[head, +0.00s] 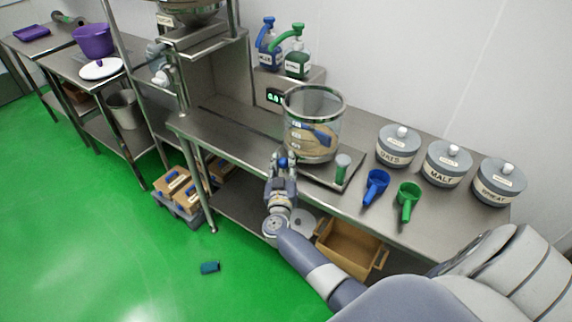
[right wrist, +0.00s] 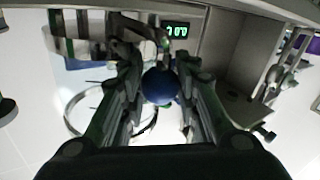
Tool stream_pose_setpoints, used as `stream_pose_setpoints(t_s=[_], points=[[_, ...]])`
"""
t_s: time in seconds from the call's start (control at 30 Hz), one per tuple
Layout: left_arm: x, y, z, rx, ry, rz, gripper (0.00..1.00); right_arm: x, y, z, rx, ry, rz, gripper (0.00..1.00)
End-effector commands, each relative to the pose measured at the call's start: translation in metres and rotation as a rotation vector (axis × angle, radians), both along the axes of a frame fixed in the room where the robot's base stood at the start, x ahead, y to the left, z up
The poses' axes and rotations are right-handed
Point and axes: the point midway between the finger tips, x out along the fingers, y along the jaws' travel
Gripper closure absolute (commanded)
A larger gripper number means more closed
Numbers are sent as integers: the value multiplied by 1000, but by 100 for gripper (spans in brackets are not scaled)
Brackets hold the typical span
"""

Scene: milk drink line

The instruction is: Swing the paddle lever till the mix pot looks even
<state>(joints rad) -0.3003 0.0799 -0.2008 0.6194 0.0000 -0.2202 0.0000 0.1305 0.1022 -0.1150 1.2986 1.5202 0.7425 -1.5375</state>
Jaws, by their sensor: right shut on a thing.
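The mix pot (head: 299,124) is a clear glass cylinder on the steel bench, with a tan mix low in it and a blue paddle (head: 318,135) inside. Glass and glare hide how even the mix is. My right gripper (head: 284,161) is at the pot's front left side, shut on the round blue knob of the paddle lever (head: 283,162). In the right wrist view the blue knob (right wrist: 160,86) sits between the two dark fingers. The rest of the lever is mostly hidden by the gripper. My left gripper is not in view.
A green-handled tool (head: 342,166) stands right of the pot. Blue (head: 376,184) and green (head: 407,198) scoops and lidded jars of oats (head: 398,150), malt (head: 448,167) and wheat (head: 498,186) are farther right. Blue and green pump bottles (head: 297,64) stand behind. A teal object (head: 210,268) lies on the floor.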

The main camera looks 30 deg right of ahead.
Motion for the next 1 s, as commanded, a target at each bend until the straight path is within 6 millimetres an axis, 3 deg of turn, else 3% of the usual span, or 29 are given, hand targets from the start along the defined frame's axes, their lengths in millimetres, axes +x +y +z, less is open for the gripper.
stream_pose_setpoints(t_s=[0.33,0.7,1.0], points=[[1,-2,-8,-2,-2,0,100,32,10,-1,5,0,-198,100],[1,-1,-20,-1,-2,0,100,67,10,-1,3,0,-191,100],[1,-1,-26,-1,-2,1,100,83,8,-1,2,1,-188,100]])
